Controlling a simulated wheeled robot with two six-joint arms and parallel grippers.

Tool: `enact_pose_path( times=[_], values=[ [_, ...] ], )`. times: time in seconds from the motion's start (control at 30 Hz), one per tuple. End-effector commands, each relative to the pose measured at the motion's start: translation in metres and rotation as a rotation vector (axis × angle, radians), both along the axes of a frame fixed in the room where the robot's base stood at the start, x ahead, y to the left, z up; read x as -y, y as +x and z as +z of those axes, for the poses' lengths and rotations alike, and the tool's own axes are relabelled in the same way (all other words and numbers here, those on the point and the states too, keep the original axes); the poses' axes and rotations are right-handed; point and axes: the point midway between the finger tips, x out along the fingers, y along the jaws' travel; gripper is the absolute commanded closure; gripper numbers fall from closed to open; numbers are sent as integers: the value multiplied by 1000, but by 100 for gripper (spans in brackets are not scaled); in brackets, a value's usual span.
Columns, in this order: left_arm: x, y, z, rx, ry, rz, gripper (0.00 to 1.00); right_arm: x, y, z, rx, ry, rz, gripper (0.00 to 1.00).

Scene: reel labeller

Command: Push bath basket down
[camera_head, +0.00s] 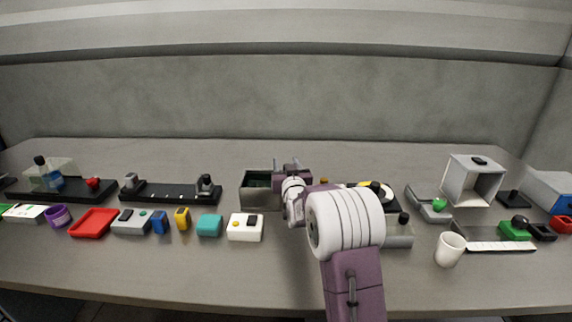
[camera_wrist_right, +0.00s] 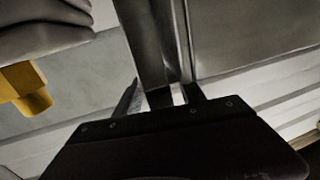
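The bath (camera_head: 258,200) is a grey metal box in the middle of the table, with a dark green inside. My right arm and gripper cover its right part, and I cannot make out the basket clearly. My right gripper (camera_head: 288,164) is over the bath's back right part. In the right wrist view, the two fingers of the gripper (camera_wrist_right: 161,93) stand apart. A dark metal bar (camera_wrist_right: 150,45) shows between and beyond them; I cannot tell whether they touch it. My left gripper is not in view.
A black rail (camera_head: 170,193) lies to the left. A white cup (camera_head: 449,249) stands right of my arm. The table behind the bath is clear.

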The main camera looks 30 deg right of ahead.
Motion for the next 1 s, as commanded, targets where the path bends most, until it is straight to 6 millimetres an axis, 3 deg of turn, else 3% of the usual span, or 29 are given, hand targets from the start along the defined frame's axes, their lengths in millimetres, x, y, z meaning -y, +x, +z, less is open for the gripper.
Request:
enact_pose_path(
  times=[0.27,0.7,1.0],
  values=[
    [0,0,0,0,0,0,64,-4,-10,2,3,-1,0,53],
    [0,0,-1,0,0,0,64,-29,-78,2,2,-1,1,53],
    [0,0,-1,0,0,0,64,-32,-85,1,2,-1,0,53]
  ],
)
